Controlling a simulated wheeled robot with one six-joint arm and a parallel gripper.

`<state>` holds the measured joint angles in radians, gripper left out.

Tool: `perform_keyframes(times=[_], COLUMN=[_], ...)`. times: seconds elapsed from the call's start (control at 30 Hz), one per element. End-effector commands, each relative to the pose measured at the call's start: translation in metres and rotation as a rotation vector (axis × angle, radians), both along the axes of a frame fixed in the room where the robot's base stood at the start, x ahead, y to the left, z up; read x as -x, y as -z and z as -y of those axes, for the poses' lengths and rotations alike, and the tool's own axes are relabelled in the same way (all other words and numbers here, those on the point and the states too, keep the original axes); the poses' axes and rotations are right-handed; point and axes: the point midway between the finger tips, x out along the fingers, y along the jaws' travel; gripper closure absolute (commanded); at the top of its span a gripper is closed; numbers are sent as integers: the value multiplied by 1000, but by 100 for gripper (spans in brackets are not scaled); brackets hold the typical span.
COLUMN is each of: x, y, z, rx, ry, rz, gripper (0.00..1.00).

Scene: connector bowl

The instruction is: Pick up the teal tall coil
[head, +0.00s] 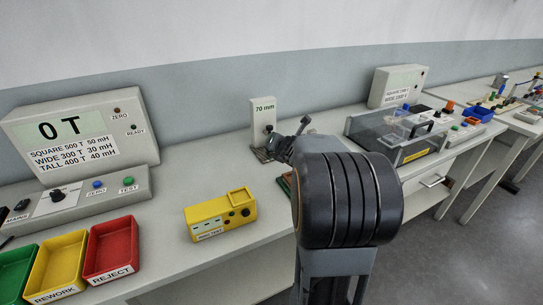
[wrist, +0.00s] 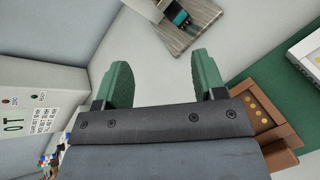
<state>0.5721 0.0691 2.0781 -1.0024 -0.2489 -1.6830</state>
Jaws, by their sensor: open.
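A small teal piece (wrist: 181,18), which looks like the teal tall coil, shows at the top of the wrist view. It sits in or against a dark fitting on a grey wood-grained block (wrist: 187,38), and part of it is hidden or cut off. My gripper (wrist: 160,78) has two green fingers spread wide apart with nothing between them. The teal piece lies beyond the fingertips, a little right of the middle, and apart from them. In the head view my dark arm covers much of the bench middle, and I cannot make out the coil there.
A brown tray with gold dots (wrist: 265,112) lies beside my right finger, near a green mat (wrist: 265,72). In the head view are a yellow tester (head: 220,216), a red reject bin (head: 112,245), a meter reading 0 T (head: 75,135), a 70 mm stand (head: 263,115) and a clear-lidded case (head: 400,135).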

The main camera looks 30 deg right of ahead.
Motion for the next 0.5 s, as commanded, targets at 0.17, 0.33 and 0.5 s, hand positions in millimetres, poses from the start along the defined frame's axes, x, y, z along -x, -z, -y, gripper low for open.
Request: perform_keyframes(times=[0.17, 0.33, 0.5], x=[-7, -13, -37], y=[33, 48, 62], z=[32, 43, 47], rx=[330, 482, 520], ry=[-264, -399, -435], rz=[-63, -85, -89], gripper=[36, 36, 36])
